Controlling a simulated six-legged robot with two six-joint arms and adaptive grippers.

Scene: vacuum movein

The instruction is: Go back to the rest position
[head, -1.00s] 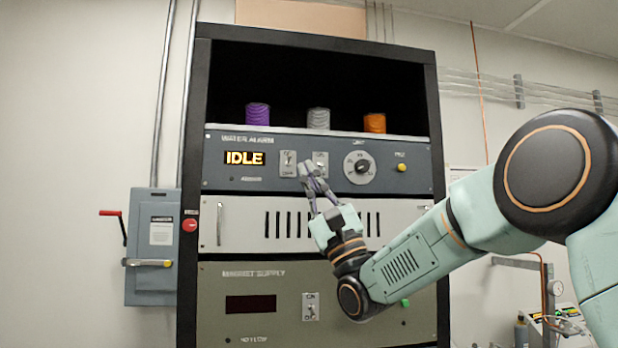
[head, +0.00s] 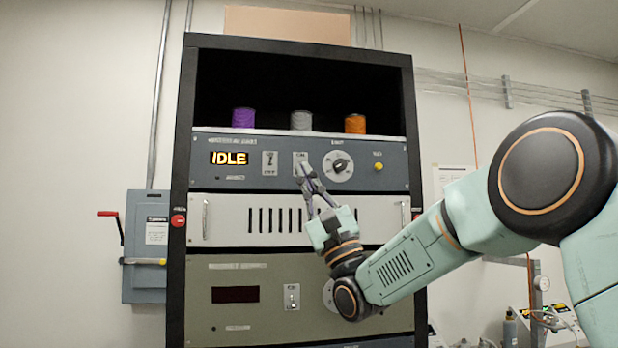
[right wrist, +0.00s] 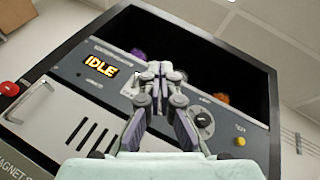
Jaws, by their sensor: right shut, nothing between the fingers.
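My right gripper (head: 305,171) is shut and empty in front of the blue-grey alarm panel (head: 380,150), just below its two toggle switches. The panel shows IDLE (head: 229,158) in lit letters. The left toggle switch (head: 269,162) is in plain view; the right toggle switch (head: 300,158) is partly behind my fingertips. A round dial (head: 338,166) sits to their right. In the right wrist view the closed fingers (right wrist: 159,70) overlap the panel between the IDLE display and the dial (right wrist: 203,122). Contact with the panel cannot be told. My left gripper is not in view.
The black rack (head: 177,240) holds a white vented panel (head: 225,232) and an olive lower panel (head: 215,325). Purple (head: 243,117), grey (head: 301,120) and orange (head: 355,124) spools stand on its shelf. A grey wall box (head: 147,285) with a red-handled lever is at left.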

